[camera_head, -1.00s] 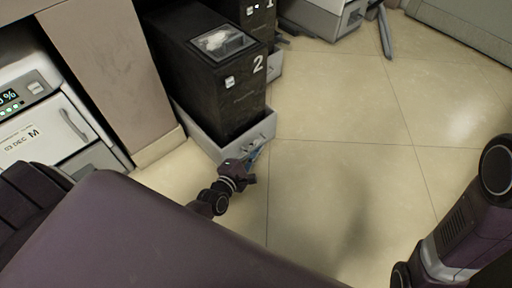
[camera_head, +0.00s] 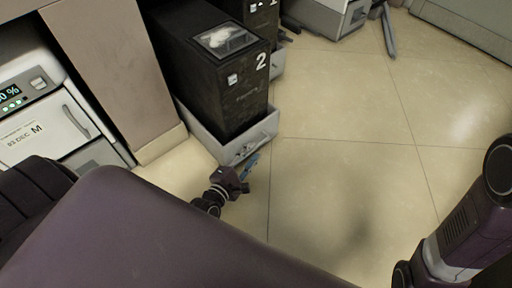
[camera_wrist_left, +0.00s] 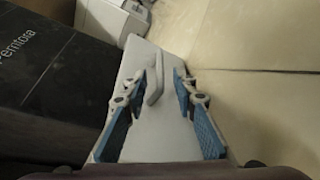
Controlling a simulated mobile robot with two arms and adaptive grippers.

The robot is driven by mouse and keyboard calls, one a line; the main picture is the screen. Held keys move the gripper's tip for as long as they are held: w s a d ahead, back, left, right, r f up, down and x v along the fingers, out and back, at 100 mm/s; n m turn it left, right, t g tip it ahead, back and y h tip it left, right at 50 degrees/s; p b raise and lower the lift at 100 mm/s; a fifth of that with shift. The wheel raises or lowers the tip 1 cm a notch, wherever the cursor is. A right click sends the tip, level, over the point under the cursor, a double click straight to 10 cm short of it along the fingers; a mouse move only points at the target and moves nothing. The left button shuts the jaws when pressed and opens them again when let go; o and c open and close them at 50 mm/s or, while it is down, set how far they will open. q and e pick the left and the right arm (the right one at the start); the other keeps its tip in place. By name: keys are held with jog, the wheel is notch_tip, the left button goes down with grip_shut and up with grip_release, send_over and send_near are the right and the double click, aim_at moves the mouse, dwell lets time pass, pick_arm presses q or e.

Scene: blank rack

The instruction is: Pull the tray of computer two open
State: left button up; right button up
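Computer two is a black box (camera_head: 225,85) with a white "2" on its side. It stands in a light grey tray (camera_head: 251,138) on the floor. My left gripper (camera_head: 249,170) is low, just in front of the tray's front face. In the left wrist view its two blue-padded fingers (camera_wrist_left: 160,82) are open. The tray's front panel (camera_wrist_left: 142,135) shows between and beyond them, with a small grey handle (camera_wrist_left: 154,88) between the fingertips. The fingers look apart from the handle. My right gripper is out of view.
Another black computer (camera_head: 262,18) stands behind, with a grey tray. A beige pillar (camera_head: 112,75) and a white cabinet with a display (camera_head: 45,125) are at the left. The tiled floor (camera_head: 340,130) to the right is clear.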

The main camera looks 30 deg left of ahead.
pick_arm(q)
jog(key=shift+v, duration=1.4)
